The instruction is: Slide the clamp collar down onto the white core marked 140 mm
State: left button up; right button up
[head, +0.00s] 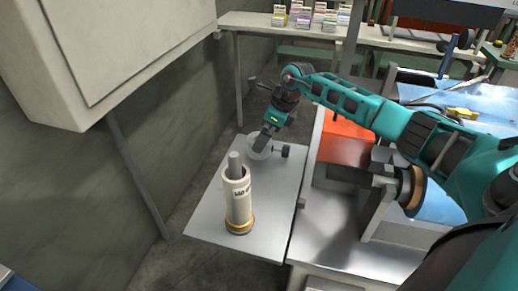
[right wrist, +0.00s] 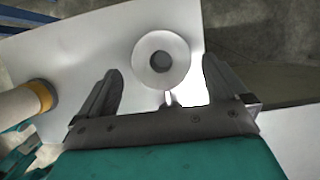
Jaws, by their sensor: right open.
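The white core (head: 238,204) stands upright on a grey metal table, with a grey post out of its top and a brass ring round its foot. Its printed mark is only partly legible. The clamp collar (head: 252,143) is a pale round ring with a dark knob, farther back on the table. In the right wrist view the collar (right wrist: 143,63) has a round central hole and a short stem towards my gripper. My right gripper (head: 262,144) is open, its fingers either side of the collar in the wrist view; I cannot tell whether they touch. My left gripper is not in view.
The metal table (head: 212,226) is otherwise clear. A wall cabinet (head: 100,50) hangs at the upper left. An orange-red box (head: 345,138) stands to the right of the table, near my right arm. A shelf (head: 255,20) with small boxes is at the back.

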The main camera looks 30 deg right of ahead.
jog(key=b+x, duration=0.2)
jog(key=x, duration=0.2)
jog(key=shift+w+r+b, duration=0.1)
jog(key=shift+b, duration=0.25)
jog(key=c, duration=0.9)
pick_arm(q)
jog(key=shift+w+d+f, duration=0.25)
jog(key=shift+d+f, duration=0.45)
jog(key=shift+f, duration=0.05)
pick_arm(e)
jog(key=shift+w, duration=0.1)
jog(key=c, duration=0.5)
